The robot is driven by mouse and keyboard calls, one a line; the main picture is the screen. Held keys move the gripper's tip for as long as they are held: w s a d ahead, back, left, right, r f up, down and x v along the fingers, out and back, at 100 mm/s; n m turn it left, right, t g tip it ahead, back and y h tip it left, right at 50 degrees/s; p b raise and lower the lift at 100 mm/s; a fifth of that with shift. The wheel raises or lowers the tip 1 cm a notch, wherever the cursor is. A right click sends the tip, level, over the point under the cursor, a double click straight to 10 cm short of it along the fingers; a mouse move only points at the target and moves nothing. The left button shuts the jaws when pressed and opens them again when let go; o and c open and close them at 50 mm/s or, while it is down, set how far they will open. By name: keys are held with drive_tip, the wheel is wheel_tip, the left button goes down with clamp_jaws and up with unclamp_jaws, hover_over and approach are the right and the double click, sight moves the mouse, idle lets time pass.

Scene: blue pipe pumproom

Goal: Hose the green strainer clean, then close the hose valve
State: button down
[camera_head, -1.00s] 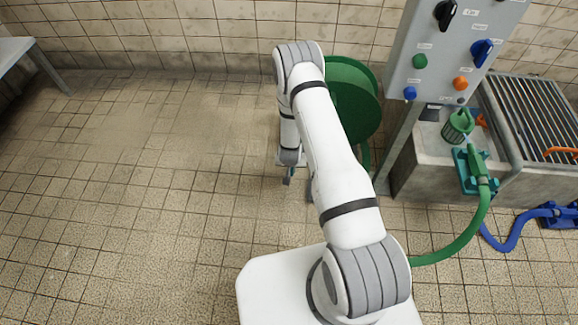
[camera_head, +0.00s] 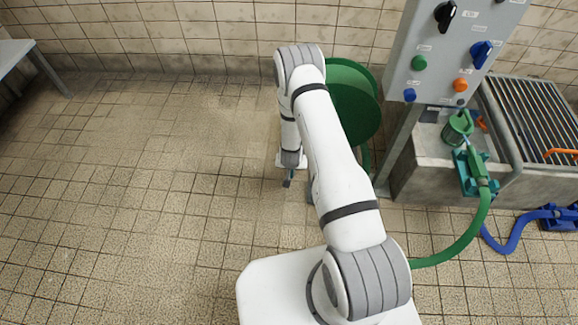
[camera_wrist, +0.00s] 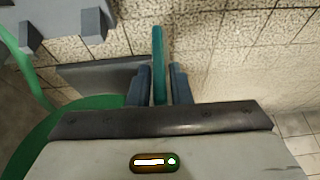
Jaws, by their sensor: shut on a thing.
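The green strainer (camera_head: 456,131) sits in the grey basin at the right. A green hose nozzle (camera_head: 477,166) rests in a teal holder (camera_head: 463,172) and points at it. A thin pale streak, seemingly water, shows between nozzle and strainer. My gripper (camera_head: 288,181) is low beside the green hose reel (camera_head: 353,108), partly hidden by my arm. In the wrist view my gripper (camera_wrist: 159,85) is shut on a thin teal-green lever (camera_wrist: 159,50), apparently the hose valve's handle. The valve body is mostly hidden.
A grey control panel (camera_head: 455,50) with coloured knobs stands between the reel and the basin. The green hose (camera_head: 465,238) loops across the floor at right, near a blue hose (camera_head: 510,237). The tiled floor at left is clear.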

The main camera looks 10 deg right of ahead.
drive_tip(key=shift+w+f+y+b, duration=0.1)
drive_tip(key=shift+y+b, duration=0.4)
drive_tip(key=shift+b, duration=0.2)
drive_tip(key=shift+t, duration=0.3)
drive_tip(key=shift+d+m+t+y+b, duration=0.3)
drive_tip(key=shift+y+b, duration=0.3)
drive_tip(key=shift+y, duration=0.4)
drive_tip(key=shift+s+d+f+m+t+y+b, duration=0.15)
drive_tip(key=shift+d+f+m+t+y+b, duration=0.2)
drive_tip(key=shift+m+t+y+b, duration=1.1)
drive_tip(key=shift+s+d+f+n+t+y+b, duration=0.15)
drive_tip(key=shift+f+t+y+b, duration=0.6)
drive_tip(key=shift+y, duration=1.8)
drive_tip(key=shift+s+d+f+m+t+y+b, duration=0.15)
drive_tip(key=shift+d+m+t+y+b, duration=0.35)
drive_tip(key=shift+t+y+b, duration=1.05)
drive_tip(key=shift+w+a+g+y, duration=0.1)
drive_tip(key=shift+g+y, duration=0.45)
